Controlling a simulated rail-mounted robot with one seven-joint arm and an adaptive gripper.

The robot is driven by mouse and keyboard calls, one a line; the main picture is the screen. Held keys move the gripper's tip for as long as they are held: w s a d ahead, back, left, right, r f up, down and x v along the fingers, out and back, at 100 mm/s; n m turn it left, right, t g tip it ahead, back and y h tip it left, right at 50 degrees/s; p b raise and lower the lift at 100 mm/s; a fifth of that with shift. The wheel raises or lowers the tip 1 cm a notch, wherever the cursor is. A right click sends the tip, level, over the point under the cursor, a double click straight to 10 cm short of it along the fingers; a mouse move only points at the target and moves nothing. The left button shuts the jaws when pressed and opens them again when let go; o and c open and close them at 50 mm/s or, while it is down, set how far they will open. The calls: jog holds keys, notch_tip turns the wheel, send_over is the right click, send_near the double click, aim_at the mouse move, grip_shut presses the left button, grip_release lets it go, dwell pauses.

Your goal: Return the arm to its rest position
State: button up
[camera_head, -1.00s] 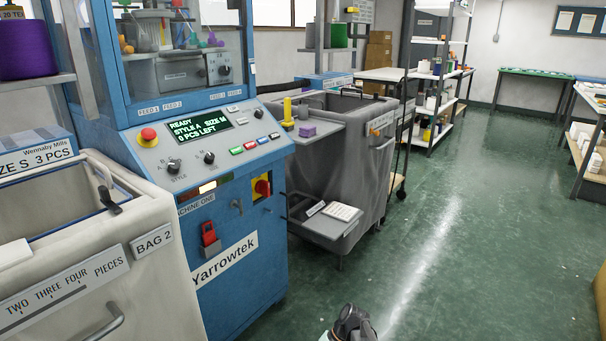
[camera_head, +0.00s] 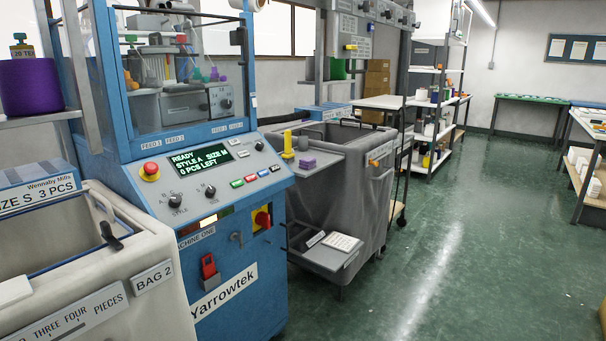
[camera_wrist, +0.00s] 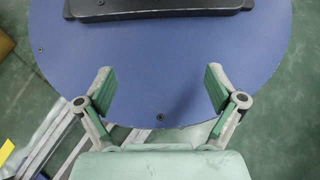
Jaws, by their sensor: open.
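My gripper (camera_wrist: 160,92) shows in the wrist view with its two green-padded fingers spread wide and nothing between them. Below the fingers in the wrist view lies a round blue surface (camera_wrist: 160,65) with a black block on it at the top edge, which seems to be part of my own base. The gripper and arm do not show in the head view.
A blue knitting machine (camera_head: 235,240) labelled Yarrowtek stands left of centre. A pale bag bin (camera_head: 150,310) marked BAG 2 stands at left, and a grey bin (camera_head: 335,205) behind the machine. Shelves (camera_head: 432,105) stand farther back. The green floor (camera_head: 470,230) at right is clear.

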jog(key=w+r+t+p, duration=0.2)
jog(key=r+p, duration=0.5)
jog(key=p, duration=0.2)
jog(key=w+r+t+p, duration=0.1)
jog(key=w+r+p, duration=0.1)
jog(key=r+p, duration=0.5)
jog(key=shift+w+r+t+p, duration=0.35)
jog(key=shift+r+t+p, duration=0.05)
jog(key=shift+p, duration=0.95)
